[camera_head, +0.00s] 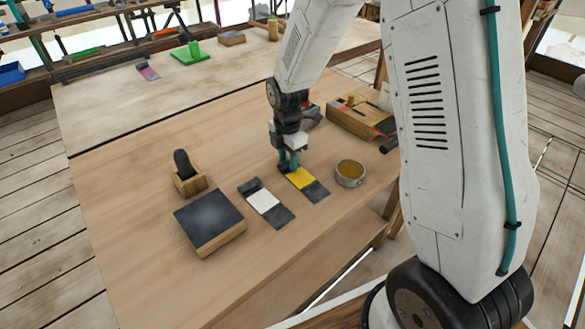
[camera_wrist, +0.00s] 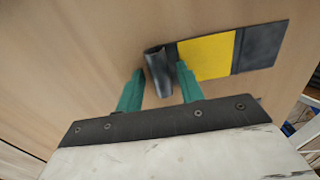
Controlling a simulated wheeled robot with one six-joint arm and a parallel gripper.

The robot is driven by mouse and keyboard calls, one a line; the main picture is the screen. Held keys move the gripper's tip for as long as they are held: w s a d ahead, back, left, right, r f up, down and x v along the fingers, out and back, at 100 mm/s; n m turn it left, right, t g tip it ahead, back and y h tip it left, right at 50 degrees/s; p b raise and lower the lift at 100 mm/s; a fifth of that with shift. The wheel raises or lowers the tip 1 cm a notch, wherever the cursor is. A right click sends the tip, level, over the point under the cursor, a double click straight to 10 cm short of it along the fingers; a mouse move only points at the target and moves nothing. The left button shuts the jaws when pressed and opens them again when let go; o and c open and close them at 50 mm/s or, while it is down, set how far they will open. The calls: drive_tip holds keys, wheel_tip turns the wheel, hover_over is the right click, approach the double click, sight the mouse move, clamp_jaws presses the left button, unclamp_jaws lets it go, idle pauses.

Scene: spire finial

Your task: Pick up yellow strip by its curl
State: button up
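The yellow strip (camera_head: 300,178) lies flat on the wooden table, with a yellow middle and a dark end; it also shows in the wrist view (camera_wrist: 208,57). Its dark curl (camera_wrist: 158,70) stands up at the left end in the wrist view. My gripper (camera_head: 289,164) is low over the table at the strip's curled end. In the wrist view my gripper (camera_wrist: 160,80) is open, with one green finger on each side of the curl. I see a gap between the left finger and the curl; whether the right finger touches it I cannot tell.
A white strip (camera_head: 263,201) with dark ends lies to the left. A round tin (camera_head: 350,173) stands close by on the right. A dark-topped block (camera_head: 210,219) and a wooden holder (camera_head: 188,180) are further left. A wooden box (camera_head: 357,117) lies behind.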

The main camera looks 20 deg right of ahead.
clamp_jaws()
drive_tip(key=shift+r, duration=0.15)
